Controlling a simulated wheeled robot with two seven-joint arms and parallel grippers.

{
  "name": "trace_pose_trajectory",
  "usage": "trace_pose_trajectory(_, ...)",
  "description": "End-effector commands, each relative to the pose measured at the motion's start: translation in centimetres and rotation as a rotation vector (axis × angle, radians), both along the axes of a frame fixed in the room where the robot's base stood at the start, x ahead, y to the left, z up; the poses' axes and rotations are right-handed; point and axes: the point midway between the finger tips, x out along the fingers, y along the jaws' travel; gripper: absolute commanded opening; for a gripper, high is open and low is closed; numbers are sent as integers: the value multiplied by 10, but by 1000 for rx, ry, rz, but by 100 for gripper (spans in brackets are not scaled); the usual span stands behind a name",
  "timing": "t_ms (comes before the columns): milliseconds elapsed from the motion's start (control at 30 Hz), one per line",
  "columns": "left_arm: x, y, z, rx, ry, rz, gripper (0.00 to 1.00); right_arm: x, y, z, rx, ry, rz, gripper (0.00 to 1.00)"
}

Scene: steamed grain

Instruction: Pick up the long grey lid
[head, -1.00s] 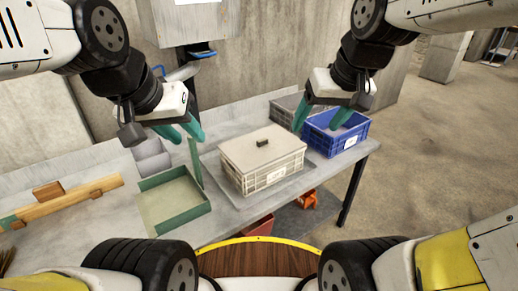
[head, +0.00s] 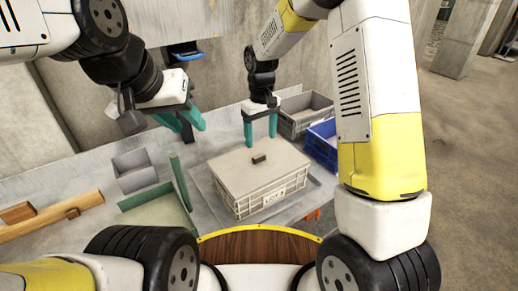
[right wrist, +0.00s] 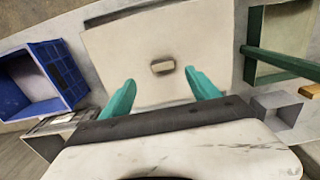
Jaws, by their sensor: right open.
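The grey-beige lid (head: 235,170) lies flat on top of a light crate (head: 270,199) and has a small brown handle (head: 258,158) at its middle. My right gripper (head: 261,141) is at the lid's far edge, pointing down, open and empty. In the right wrist view the lid (right wrist: 130,45) fills the upper middle. Its handle (right wrist: 163,67) lies ahead of and between the spread teal fingers of the right gripper (right wrist: 161,93), apart from them. My left gripper (head: 180,124) hangs at the upper left, its teal fingers spread, with nothing between them.
A blue crate (head: 322,142) and a grey crate (head: 306,116) stand to the right of the lidded crate. A green-walled tray (head: 180,180) and a small grey bin (head: 134,172) are to its left. Wooden bars (head: 60,213) lie farther left.

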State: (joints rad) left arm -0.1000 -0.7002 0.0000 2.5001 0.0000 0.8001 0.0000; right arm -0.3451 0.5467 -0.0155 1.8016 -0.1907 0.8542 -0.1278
Motion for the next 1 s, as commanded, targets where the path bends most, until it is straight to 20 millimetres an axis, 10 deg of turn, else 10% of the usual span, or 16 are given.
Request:
trace_pose_trajectory(500,0,0,0,0,0,0,36,-2,6,-67,-1,4,1,71)
trace_pose_trajectory(833,0,0,0,0,0,0,36,-1,6,-75,0,0,0,71)
trace_pose_trajectory(1000,0,0,0,0,0,0,36,-1,6,-75,0,0,0,40)
